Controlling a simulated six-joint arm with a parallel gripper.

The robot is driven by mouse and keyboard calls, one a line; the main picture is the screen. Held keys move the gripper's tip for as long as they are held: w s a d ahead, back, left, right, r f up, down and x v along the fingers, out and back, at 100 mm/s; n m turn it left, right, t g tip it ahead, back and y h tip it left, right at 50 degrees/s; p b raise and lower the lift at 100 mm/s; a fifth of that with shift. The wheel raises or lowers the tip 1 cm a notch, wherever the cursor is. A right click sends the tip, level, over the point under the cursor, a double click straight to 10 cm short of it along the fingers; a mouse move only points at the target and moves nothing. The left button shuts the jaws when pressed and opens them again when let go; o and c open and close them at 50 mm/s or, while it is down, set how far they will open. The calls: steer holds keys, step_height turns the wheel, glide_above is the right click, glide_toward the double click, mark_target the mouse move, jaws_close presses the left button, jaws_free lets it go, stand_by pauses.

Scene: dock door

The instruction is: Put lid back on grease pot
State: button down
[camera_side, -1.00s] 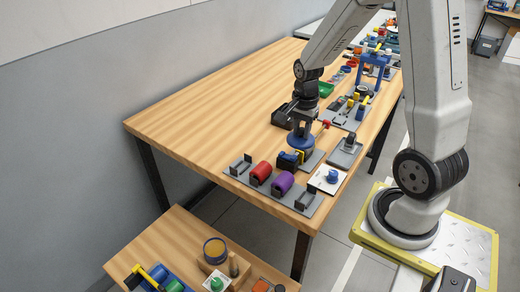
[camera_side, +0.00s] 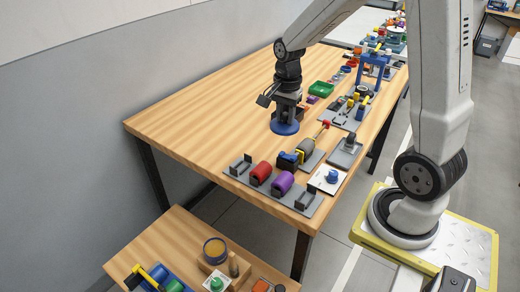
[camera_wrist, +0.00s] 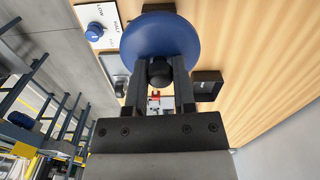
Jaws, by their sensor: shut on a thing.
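The blue round lid (camera_side: 285,128) hangs level below my gripper (camera_side: 287,112), above the bare wood of the large table. My gripper is shut on the lid's dark knob (camera_wrist: 160,72). In the wrist view the lid's blue disc (camera_wrist: 160,35) shows beyond the fingers. A round pot (camera_side: 214,247) with a blue rim and yellow-brown contents, seemingly the grease pot, stands open on the lower small table at the front. The pot is well apart from the lid, below and to its left in the side view.
A grey rack with red (camera_side: 261,171) and purple (camera_side: 282,184) rolls stands near the large table's front edge. A wooden block (camera_side: 240,266) with a green-topped item and a blue tray (camera_side: 160,280) crowd the small table. The large table's left half is clear.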

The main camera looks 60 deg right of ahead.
steer(key=w+a+n, duration=0.3)
steer(key=w+a, duration=0.2)
steer(key=a, duration=0.7)
steer(key=w+a+n, duration=0.2)
steer(key=w+a, duration=0.3)
steer(key=a, duration=0.6)
step_height(320, 180, down, 32)
steer(key=shift+s+a+r, duration=0.15)
steer(key=shift+s+a, duration=0.05)
steer(key=shift+f, duration=3.15)
steer(key=shift+f, duration=0.2)
jaws_free()
